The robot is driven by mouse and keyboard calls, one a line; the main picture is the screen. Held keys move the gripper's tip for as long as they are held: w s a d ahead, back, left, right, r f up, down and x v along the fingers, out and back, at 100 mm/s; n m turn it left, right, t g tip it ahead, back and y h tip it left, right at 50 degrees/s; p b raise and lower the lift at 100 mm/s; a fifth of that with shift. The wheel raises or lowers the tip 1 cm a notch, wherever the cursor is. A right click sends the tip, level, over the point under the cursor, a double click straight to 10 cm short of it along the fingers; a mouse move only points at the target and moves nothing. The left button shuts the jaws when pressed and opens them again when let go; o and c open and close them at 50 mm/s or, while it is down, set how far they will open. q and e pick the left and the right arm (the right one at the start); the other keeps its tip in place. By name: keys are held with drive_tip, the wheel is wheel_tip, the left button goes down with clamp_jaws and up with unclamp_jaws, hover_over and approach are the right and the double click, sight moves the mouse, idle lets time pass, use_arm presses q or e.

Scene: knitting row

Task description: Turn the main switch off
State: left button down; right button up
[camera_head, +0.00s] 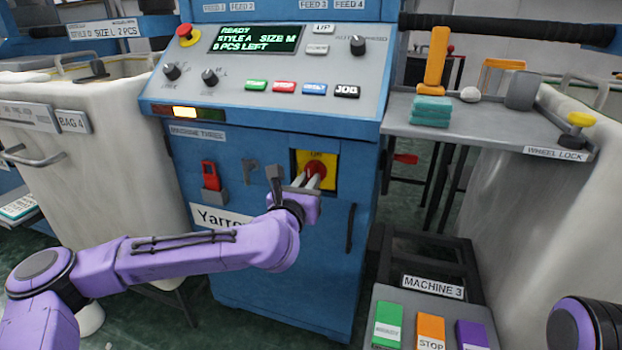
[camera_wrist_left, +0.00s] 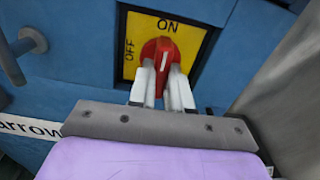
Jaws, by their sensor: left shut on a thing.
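The main switch is a red rotary knob (camera_head: 315,169) on a yellow plate (camera_head: 330,157) on the blue machine's front. In the left wrist view the red knob (camera_wrist_left: 160,62) stands upright, its white mark pointing up to ON. OFF is printed at the plate's left. My left gripper (camera_head: 309,181) is at the switch, its two pale fingers (camera_wrist_left: 162,83) shut on the knob from either side. A dark rounded part (camera_head: 585,325) of my right arm shows at the lower right; the right gripper is out of frame.
A red padlock-like piece (camera_head: 209,176) and a black handle (camera_head: 350,228) are on the machine's front, either side of the switch. The sloped control panel (camera_head: 230,100) overhangs above. A shelf (camera_head: 480,133) and a MACHINE 3 button box (camera_head: 380,300) stand to the right.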

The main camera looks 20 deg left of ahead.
use_arm(q)
drive_tip(key=shift+f+n+b, duration=0.1)
drive_tip(key=shift+n+b, duration=1.7)
drive_tip(key=shift+b, duration=0.2)
